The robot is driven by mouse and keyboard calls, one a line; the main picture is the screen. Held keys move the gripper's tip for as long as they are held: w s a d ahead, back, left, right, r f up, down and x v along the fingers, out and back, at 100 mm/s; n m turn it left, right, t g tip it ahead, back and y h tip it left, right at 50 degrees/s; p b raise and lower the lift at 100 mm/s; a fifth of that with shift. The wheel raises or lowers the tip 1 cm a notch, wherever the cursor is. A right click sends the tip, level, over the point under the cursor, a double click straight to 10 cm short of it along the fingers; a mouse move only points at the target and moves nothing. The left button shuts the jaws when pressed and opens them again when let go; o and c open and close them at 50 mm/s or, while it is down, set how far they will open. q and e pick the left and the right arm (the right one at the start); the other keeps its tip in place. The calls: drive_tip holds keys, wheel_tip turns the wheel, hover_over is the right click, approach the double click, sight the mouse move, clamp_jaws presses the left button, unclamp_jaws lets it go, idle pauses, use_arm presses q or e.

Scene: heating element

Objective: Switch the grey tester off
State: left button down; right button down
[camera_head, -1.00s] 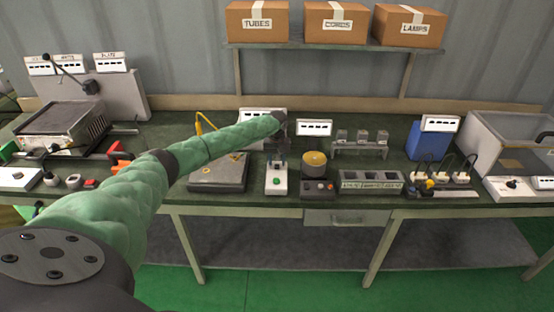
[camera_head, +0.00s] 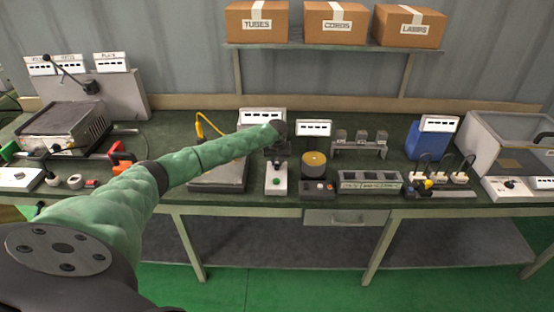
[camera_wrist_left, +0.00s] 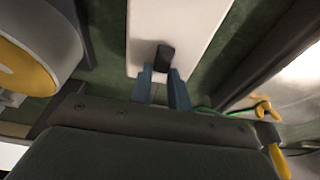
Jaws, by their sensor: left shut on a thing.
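The tester is a narrow, light grey box (camera_head: 276,184) with a green button on its front part, at the middle of the bench in the head view. In the left wrist view its pale top plate (camera_wrist_left: 190,25) carries a small black switch lever (camera_wrist_left: 165,57). My left gripper (camera_wrist_left: 162,76) is over the plate, its two dark fingers shut on the lever. In the head view my left gripper (camera_head: 277,152) is over the rear of the tester and hides that part. My right gripper is not in view.
A white label card (camera_head: 262,116) stands behind. Other bench devices are close on both sides.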

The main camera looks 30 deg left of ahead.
use_arm(q)
drive_tip(key=shift+s+d+t+y, duration=0.1)
drive_tip(key=shift+s+t+y, duration=0.1)
drive_tip(key=shift+t+y, duration=0.15)
drive_tip(key=shift+t, duration=0.35)
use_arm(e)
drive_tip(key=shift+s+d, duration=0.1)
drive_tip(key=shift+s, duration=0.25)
use_arm(q)
drive_tip(key=c, duration=1.3)
unclamp_jaws()
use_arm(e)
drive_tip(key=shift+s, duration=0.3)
